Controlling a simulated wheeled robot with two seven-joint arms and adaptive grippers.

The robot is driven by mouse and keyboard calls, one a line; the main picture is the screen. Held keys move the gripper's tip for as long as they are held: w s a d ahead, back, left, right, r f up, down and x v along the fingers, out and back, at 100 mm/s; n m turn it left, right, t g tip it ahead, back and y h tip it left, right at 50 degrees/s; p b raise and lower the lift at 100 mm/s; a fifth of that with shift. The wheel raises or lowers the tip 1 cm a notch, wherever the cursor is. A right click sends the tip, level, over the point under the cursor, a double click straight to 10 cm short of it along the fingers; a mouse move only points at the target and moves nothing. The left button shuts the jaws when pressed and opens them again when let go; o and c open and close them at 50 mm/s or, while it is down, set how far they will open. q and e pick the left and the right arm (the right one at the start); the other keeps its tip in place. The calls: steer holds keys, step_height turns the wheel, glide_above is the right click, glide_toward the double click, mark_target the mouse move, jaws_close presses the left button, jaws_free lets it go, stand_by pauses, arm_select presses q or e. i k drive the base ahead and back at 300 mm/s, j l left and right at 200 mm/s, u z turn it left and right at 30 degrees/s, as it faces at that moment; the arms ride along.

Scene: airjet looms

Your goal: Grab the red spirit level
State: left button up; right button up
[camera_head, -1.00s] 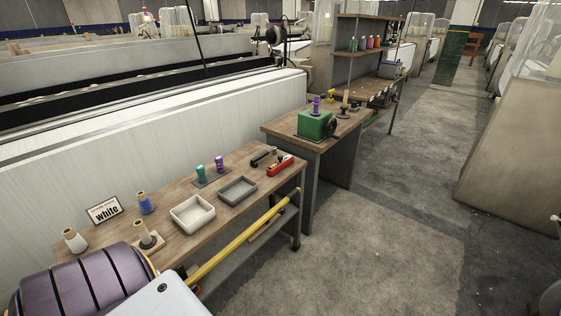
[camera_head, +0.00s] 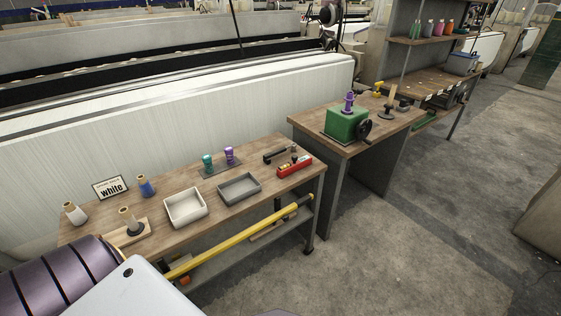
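The red spirit level (camera_head: 294,167) lies near the right end of the wooden workbench (camera_head: 163,238), close to its front edge. A black tool (camera_head: 275,156) lies just behind it. Neither of my grippers shows in this view, so I cannot see whether they are open or shut. A white part at the bottom left (camera_head: 128,292) appears to be mine.
A white tray (camera_head: 185,222) and a grey tray (camera_head: 222,197) sit left of the level. Thread cones stand at the bench's left. A yellow bar (camera_head: 236,236) runs along the bench front. A second table with a green device (camera_head: 342,124) stands right. The concrete floor (camera_head: 370,260) is clear.

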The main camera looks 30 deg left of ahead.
mark_target(297, 164)
steer(key=i+l+u, duration=0.3)
steer(key=u, duration=0.15)
steer(key=i+l+u, duration=0.55)
steer(key=l, duration=0.15)
steer(key=l+u, duration=0.15)
steer(key=l, duration=0.1)
